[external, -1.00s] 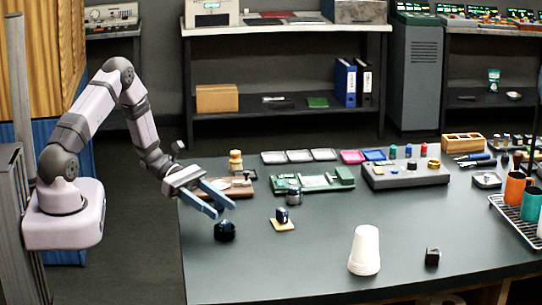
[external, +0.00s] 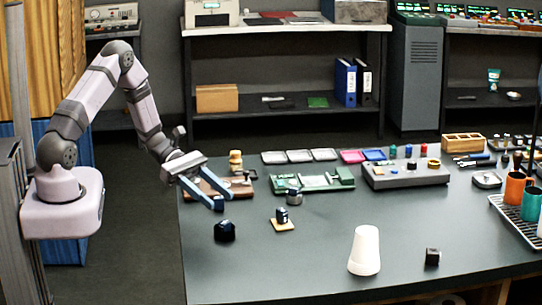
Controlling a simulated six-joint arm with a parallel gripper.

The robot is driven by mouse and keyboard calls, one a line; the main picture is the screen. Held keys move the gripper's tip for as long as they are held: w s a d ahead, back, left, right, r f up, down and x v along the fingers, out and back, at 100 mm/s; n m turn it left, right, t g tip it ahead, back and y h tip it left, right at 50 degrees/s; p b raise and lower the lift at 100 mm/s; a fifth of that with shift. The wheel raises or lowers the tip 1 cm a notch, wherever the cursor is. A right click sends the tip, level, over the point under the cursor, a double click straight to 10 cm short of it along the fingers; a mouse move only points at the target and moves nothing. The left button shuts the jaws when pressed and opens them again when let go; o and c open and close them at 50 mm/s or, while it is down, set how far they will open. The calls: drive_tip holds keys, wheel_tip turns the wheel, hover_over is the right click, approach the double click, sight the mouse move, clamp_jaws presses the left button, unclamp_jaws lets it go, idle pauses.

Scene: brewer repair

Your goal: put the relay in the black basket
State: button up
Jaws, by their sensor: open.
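My gripper (external: 224,202) is open, its two blue fingers pointing down and right above the left part of the dark table. A small black round container (external: 224,232), which looks like the black basket, sits on the table just below the fingertips, apart from them. Something dark shows at its top; I cannot tell what it is. A small dark block (external: 432,257) stands at the front right, and a dark blue piece (external: 282,215) sits on a tan pad. I cannot tell which piece is the relay. Nothing shows between the fingers.
A white cup stack (external: 364,250) stands at the front middle. A green board (external: 312,183) and a grey block with small parts (external: 405,174) lie farther back. A wire rack (external: 515,218) with orange and teal cups is at the right edge.

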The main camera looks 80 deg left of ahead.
drive_tip(key=s+d+m+g+y, duration=0.2)
drive_tip(key=s+d+m+g, duration=0.6)
drive_tip(key=d+m, duration=0.3)
drive_tip(key=s+r+m+g+y+b, duration=0.1)
drive_tip(key=s+m+y, duration=0.7)
drive_tip(key=m, duration=0.6)
drive_tip(key=shift+s+d+m+y+b, duration=0.25)
drive_tip(key=shift+d+m+y+b, duration=0.05)
drive_tip(key=shift+d+y+b, duration=0.1)
